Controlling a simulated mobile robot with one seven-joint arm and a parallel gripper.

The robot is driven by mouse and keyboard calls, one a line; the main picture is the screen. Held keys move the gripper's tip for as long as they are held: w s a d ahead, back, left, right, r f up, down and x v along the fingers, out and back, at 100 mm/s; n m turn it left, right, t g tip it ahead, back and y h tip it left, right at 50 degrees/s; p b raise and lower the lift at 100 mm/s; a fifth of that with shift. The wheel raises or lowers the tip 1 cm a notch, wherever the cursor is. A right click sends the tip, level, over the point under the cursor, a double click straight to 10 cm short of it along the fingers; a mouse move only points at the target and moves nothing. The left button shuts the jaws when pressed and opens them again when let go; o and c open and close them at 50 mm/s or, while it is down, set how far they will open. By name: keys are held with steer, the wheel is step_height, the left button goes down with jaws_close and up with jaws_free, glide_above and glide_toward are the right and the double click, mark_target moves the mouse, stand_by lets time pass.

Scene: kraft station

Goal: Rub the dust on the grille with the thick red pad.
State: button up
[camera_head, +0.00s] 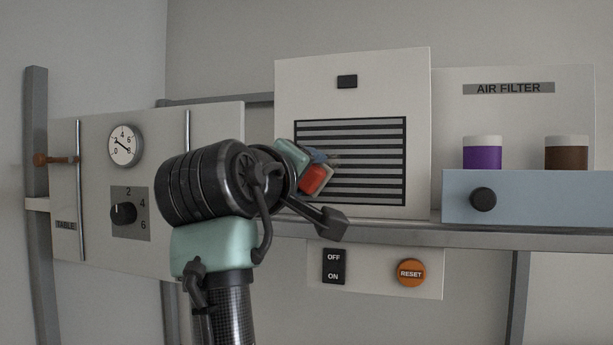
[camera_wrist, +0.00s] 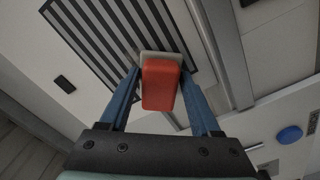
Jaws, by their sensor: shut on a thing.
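The grille (camera_head: 375,165) is a black-framed set of grey and dark slats on a white upright panel. It also shows at the upper left of the wrist view (camera_wrist: 92,40). My gripper (camera_head: 318,172) is in front of the grille's left side. Its blue fingers, seen in the wrist view (camera_wrist: 160,88), are shut on the thick red pad (camera_wrist: 160,84), which has a pale grey backing at its far end. The red pad also shows in the head view (camera_head: 314,179). I cannot tell whether it touches the slats. A faint brownish patch, perhaps dust, shows beside the pad.
A grey rail (camera_head: 480,236) runs below the grille. Right of it is a blue-grey shelf box (camera_head: 540,205) with a black knob, a purple jar (camera_head: 482,157) and a brown jar (camera_head: 566,157). Below are an OFF/ON switch (camera_head: 333,266) and an orange RESET button (camera_head: 411,272).

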steer(key=shift+b+v, duration=0.85)
steer(key=shift+v, duration=1.85)
steer(key=b+v, duration=0.1)
steer(key=v, duration=0.2)
steer(key=shift+r, duration=0.1)
steer(key=shift+w, duration=0.15)
steer(key=r+p+x, duration=0.1)
steer(key=p+x, duration=0.3)
steer(key=x, duration=0.2)
steer(key=shift+w+d+r+p, duration=0.2)
steer(key=shift+w+p, duration=0.15)
steer(key=shift+p+x, duration=0.3)
steer(key=shift+x, duration=0.7)
